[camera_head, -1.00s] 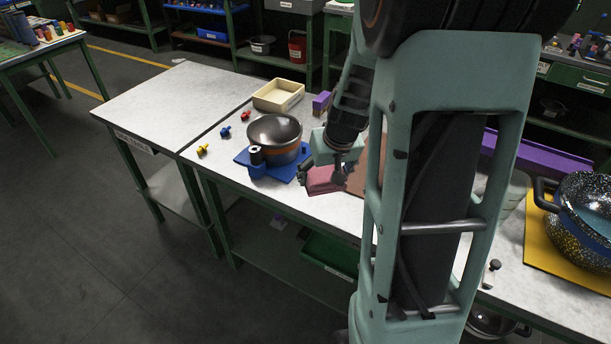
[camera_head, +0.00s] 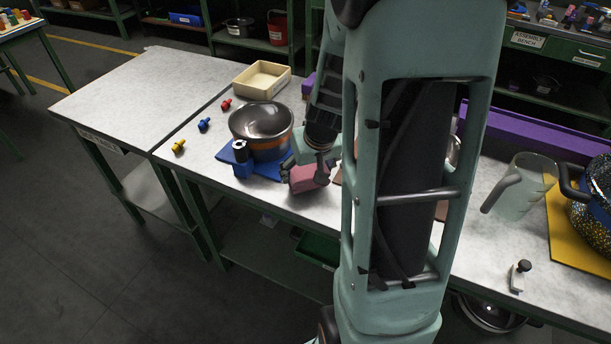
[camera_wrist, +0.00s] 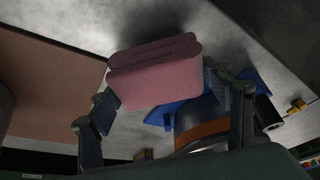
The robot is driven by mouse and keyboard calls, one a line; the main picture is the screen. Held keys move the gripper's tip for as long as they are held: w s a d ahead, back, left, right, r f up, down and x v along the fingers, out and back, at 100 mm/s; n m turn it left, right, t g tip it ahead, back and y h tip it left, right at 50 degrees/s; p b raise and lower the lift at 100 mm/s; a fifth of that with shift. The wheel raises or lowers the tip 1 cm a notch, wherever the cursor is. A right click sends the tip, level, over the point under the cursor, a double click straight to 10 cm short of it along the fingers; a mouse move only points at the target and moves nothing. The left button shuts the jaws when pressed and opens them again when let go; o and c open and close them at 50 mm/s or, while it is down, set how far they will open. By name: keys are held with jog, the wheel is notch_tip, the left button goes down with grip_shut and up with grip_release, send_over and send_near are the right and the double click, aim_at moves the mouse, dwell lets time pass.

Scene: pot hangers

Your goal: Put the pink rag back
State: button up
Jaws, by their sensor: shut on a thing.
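The pink rag (camera_head: 309,178) is a folded bundle, and my gripper (camera_head: 305,170) is shut on it at the front part of the bench, just right of the blue mat (camera_head: 226,155). In the wrist view the rag (camera_wrist: 155,72) sits between the two dark fingers (camera_wrist: 165,115), tilted, with its folded layers showing. It appears held above the bench top, though the exact gap is hard to tell. My arm hides part of the bench behind the rag.
A steel pot with an orange band (camera_head: 262,130) stands on the blue mat beside the gripper. A cream tray (camera_head: 262,80) lies behind it. Red, blue and yellow small parts (camera_head: 204,125) lie left. A clear jug (camera_head: 522,188) and speckled pot (camera_head: 596,205) stand right. The left bench top (camera_head: 150,90) is clear.

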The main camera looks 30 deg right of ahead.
jog(key=shift+f+b, duration=0.55)
jog(key=shift+f, duration=0.65)
jog(key=shift+f, duration=0.2)
jog(key=o, duration=1.3)
jog(key=shift+r, duration=0.1)
jog(key=shift+r, duration=0.25)
jog(key=p+v, duration=0.3)
jog(key=v, duration=0.8)
jog(key=shift+s+r, duration=0.3)
jog(key=shift+w, duration=0.1)
